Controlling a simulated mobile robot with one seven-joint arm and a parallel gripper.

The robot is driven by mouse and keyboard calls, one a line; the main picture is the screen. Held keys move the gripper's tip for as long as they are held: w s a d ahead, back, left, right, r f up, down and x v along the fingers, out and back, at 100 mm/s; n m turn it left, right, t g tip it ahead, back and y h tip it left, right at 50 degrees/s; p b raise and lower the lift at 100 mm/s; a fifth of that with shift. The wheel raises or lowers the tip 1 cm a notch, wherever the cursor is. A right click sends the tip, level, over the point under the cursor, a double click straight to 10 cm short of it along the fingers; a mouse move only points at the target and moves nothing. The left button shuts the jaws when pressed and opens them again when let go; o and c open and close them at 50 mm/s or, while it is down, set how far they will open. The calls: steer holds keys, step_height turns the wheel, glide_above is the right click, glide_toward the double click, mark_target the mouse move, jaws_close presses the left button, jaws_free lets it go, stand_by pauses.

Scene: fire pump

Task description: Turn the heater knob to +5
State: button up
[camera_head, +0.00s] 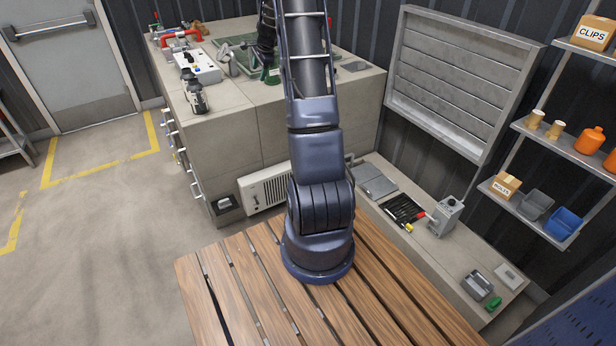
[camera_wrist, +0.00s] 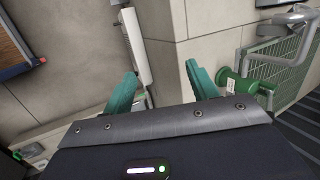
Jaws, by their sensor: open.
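The white heater (camera_head: 265,188) is fixed low on the front of the concrete block, partly behind my arm in the head view. It shows edge-on as a pale upright strip (camera_wrist: 137,45) at the top of the wrist view. I cannot make out its knob or any scale marks in either view. My gripper (camera_wrist: 161,86) has two teal fingers spread wide apart, with nothing between them. It is open above the block's corner and apart from the heater.
A green pipe fitting (camera_wrist: 232,85) and a green mesh tray (camera_wrist: 280,65) are close right of my gripper. A white control box (camera_head: 199,66) stands on the block. A grey lever box (camera_head: 445,215) is on the low ledge. The floor at left is clear.

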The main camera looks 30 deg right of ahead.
steer(key=w+d+f+m, duration=0.3)
steer(key=d+f, duration=0.3)
steer(key=f, duration=0.5)
steer(key=w+d+f+m, duration=0.3)
steer(key=d+f, duration=0.2)
steer(key=f, duration=0.6)
steer(key=w+d+f+m, duration=0.35)
steer(key=d+f, duration=0.25)
steer(key=f, duration=0.5)
steer(key=s+d+f+m+h, duration=0.1)
steer(key=s+d+f+m, duration=0.2)
steer(key=f, duration=0.8)
steer(key=s+d+f+m, duration=0.3)
steer(key=f, duration=0.8)
steer(key=s+d+f+m+h, duration=0.1)
steer(key=s+d+f+m, duration=0.25)
steer(key=f, duration=0.85)
steer(key=shift+w+x, duration=0.15)
steer(key=shift+x, duration=2.55)
steer(key=shift+w+x, duration=0.1)
steer(key=shift+x, duration=2.6)
steer(key=shift+a+r, duration=0.1)
steer(key=c, duration=1)
